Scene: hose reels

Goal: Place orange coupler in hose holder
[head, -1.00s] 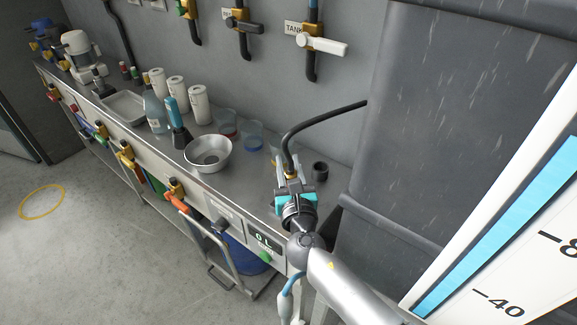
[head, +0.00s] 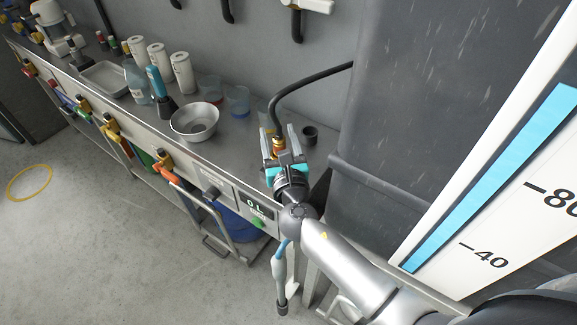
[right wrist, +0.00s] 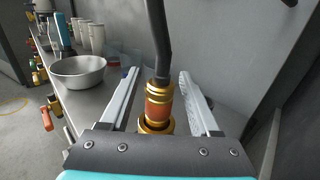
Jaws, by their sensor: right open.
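The orange coupler (right wrist: 158,106), with gold rings above and below its orange band, is on the end of a black hose (right wrist: 157,40). In the head view the coupler (head: 278,146) shows small at the end of the curved hose, over the counter's right end. My right gripper (head: 279,134) is open, with one finger on each side of the coupler. In the right wrist view, gaps show between the coupler and both fingers (right wrist: 158,80). I cannot tell which fitting is the hose holder. My left gripper is not in view.
A metal bowl (head: 195,122), beakers (head: 238,101) and white canisters (head: 182,73) stand on the counter left of the gripper. A small black cup (head: 310,134) is right of it. A large dark tank (head: 425,90) rises close on the right. Valves line the counter front.

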